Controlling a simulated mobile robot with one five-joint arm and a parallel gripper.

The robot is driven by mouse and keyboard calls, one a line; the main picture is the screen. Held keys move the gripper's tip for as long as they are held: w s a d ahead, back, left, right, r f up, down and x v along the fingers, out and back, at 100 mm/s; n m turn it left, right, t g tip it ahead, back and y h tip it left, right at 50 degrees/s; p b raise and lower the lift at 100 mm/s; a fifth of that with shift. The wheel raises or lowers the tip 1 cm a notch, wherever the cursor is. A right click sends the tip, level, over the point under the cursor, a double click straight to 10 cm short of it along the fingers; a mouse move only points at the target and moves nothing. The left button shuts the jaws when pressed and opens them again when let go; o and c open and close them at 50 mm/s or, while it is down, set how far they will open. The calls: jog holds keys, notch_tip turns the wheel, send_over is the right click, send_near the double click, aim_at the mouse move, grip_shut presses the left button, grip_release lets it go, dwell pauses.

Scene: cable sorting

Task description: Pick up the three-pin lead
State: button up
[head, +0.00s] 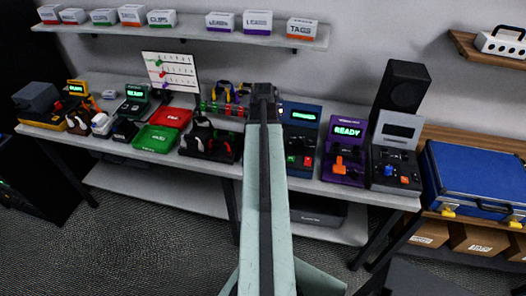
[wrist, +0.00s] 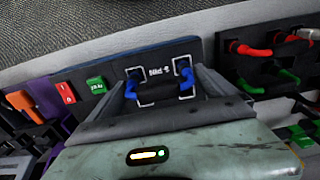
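In the wrist view, two blue connector ends (wrist: 186,78) stand in white-outlined sockets beside an upside-down label that seems to read "3 Pin". A part of this lead between them may be hidden. They sit on a dark blue tester (wrist: 205,48), also in the head view (head: 303,112). My gripper (wrist: 165,82) reaches over this panel, its two grey fingers spread apart near the blue ends. I cannot tell whether they touch. In the head view my gripper (head: 263,90) is at the bench's back, seen from behind, and hides part of the tester.
A purple tester (head: 345,140) reading "READY" and a grey tester (head: 397,150) stand to the right. Red and green trays (head: 154,139) and a dark cable rack (head: 208,150) are to the left. A shelf with boxes hangs above. A blue case (head: 475,180) is far right.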

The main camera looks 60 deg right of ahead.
jog(key=c, duration=1.1)
notch_tip(320, 180, up, 13)
jog(key=p, duration=1.3)
